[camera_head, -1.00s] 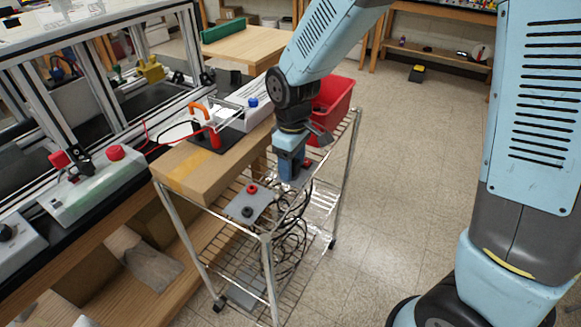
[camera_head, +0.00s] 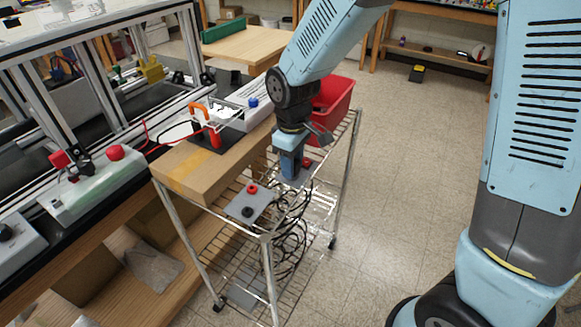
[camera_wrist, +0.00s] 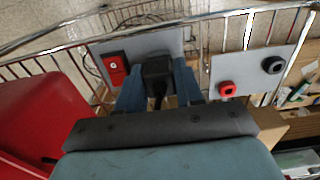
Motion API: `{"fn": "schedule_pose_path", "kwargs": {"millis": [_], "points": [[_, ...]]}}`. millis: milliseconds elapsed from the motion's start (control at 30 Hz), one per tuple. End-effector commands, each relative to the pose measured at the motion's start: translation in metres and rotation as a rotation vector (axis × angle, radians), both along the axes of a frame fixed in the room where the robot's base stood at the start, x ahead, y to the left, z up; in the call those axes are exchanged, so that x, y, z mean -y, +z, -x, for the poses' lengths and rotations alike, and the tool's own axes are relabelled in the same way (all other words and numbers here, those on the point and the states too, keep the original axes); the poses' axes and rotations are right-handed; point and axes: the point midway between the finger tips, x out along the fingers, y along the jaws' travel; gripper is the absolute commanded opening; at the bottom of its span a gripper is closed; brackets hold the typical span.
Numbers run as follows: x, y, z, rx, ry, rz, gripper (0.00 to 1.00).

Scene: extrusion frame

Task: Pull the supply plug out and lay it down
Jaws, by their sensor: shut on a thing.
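My gripper (camera_head: 291,176) is above the top of the wire cart. In the wrist view its blue fingers (camera_wrist: 159,92) are closed on both sides of a black plug (camera_wrist: 157,70), with a black cable running back between them. The plug is over a grey plate (camera_wrist: 150,45) that carries a red switch (camera_wrist: 114,68). This plate also shows beside my gripper in the head view (camera_head: 302,178). I cannot tell whether the plug is still seated, as its front is hidden. In the head view the fingers hide the plug.
A second grey plate (camera_head: 241,205) with a red knob (camera_head: 252,189) and a black knob (camera_head: 247,212) is on the cart. A red bin (camera_head: 335,95) stands behind my gripper and a cardboard box (camera_head: 190,183) to its left. Black cables (camera_head: 290,240) hang below. The floor right of the cart is clear.

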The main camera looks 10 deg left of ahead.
Motion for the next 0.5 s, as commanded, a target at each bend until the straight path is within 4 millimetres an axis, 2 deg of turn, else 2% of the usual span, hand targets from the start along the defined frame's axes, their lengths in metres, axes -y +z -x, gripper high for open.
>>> {"fn": "schedule_pose_path", "kwargs": {"millis": [500], "points": [[0.000,0.010,0.000,0.001,0.000,-0.001,0.00]]}}
